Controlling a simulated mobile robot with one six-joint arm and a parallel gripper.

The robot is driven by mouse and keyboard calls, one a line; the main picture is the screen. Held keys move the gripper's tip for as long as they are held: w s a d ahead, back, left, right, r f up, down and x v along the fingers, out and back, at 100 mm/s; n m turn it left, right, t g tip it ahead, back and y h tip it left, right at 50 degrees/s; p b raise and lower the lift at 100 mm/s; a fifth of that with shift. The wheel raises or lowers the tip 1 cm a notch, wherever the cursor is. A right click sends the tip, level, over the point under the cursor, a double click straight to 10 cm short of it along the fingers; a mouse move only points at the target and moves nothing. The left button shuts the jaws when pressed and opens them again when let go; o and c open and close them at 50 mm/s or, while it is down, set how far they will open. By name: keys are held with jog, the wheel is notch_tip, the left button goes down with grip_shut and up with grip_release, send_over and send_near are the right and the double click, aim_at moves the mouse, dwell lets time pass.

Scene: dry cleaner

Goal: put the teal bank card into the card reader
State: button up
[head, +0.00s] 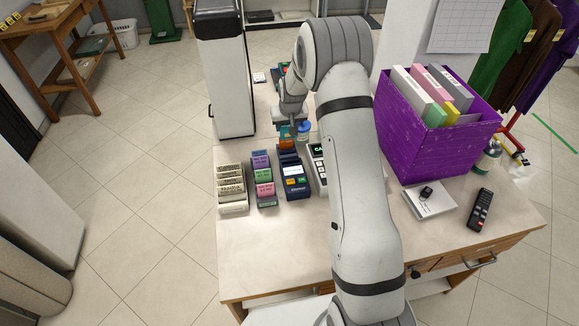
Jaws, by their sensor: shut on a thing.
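My gripper (292,122) points down over the counter, in front of the tall white cabinet. It is shut on a small teal piece, which looks like the teal bank card (284,132); its lower edge is hard to make out. A white device with a dark, green-lettered screen (318,151) stands nearer the camera, partly hidden by my arm. It may be the card reader. A dark blue device with a light screen and orange keys (295,181) stands to its left. I cannot tell for certain which is the reader.
Racks of cream tags (231,188) and coloured tags (263,180) stand to the left. A purple box of folders (425,145), a white pad (430,203) and a black remote (480,210) are on the right. The counter's front left (265,250) is clear.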

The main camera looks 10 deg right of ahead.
jog(key=s+r+b, duration=0.2)
jog(key=s+b, duration=0.1)
jog(key=s, duration=0.3)
jog(key=f+b, duration=0.1)
jog(key=f, duration=0.1)
jog(key=f+b, duration=0.2)
jog(key=f, duration=0.1)
jog(key=f+b, duration=0.1)
jog(key=f, duration=0.2)
jog(key=shift+w+b, duration=0.25)
jog(key=shift+b, duration=0.1)
jog(key=shift+f+b, duration=0.2)
jog(key=shift+b, duration=0.2)
dwell(0.8)
jog(key=shift+f+b, duration=0.4)
jog(key=shift+f, duration=0.2)
jog(key=shift+f+b, duration=0.5)
jog(key=shift+b, duration=0.2)
jog(key=shift+f, duration=0.1)
